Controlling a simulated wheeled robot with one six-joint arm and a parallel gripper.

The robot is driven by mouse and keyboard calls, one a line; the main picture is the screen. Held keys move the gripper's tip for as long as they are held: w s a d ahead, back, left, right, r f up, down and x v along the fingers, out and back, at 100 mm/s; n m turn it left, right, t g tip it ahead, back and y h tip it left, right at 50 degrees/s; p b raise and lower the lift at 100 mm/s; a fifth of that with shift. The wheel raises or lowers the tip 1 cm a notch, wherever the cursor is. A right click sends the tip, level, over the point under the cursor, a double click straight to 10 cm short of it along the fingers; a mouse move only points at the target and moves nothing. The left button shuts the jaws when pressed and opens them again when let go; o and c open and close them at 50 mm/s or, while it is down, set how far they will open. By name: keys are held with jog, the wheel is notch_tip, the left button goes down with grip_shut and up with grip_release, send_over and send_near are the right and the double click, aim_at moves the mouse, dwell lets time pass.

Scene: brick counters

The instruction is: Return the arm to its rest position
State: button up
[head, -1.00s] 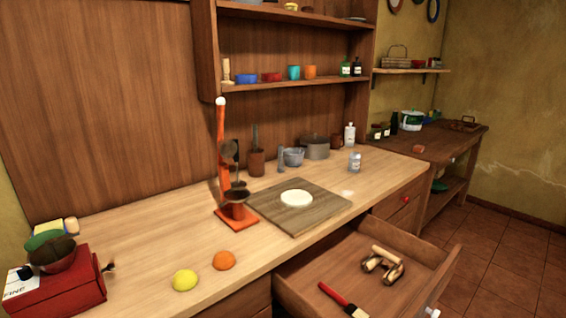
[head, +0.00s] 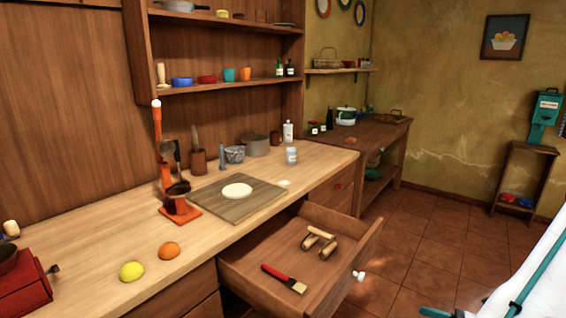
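My gripper does not show in the head view, so its pose and whether it holds anything are hidden. The wooden counter (head: 110,284) runs along the wall from lower left to the middle. Below it, a drawer (head: 262,285) stands pulled open. In the drawer lie a red-handled brush (head: 284,279) and several light wooden rolls or handles (head: 318,242).
On the counter are a lemon (head: 131,271), an orange (head: 169,250), an orange utensil stand (head: 178,212) and a board (head: 236,208) with a white disc (head: 237,191). A white and teal shape (head: 532,272), unclear to me, fills the lower right. Tiled floor (head: 425,235) lies clear beyond the drawer.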

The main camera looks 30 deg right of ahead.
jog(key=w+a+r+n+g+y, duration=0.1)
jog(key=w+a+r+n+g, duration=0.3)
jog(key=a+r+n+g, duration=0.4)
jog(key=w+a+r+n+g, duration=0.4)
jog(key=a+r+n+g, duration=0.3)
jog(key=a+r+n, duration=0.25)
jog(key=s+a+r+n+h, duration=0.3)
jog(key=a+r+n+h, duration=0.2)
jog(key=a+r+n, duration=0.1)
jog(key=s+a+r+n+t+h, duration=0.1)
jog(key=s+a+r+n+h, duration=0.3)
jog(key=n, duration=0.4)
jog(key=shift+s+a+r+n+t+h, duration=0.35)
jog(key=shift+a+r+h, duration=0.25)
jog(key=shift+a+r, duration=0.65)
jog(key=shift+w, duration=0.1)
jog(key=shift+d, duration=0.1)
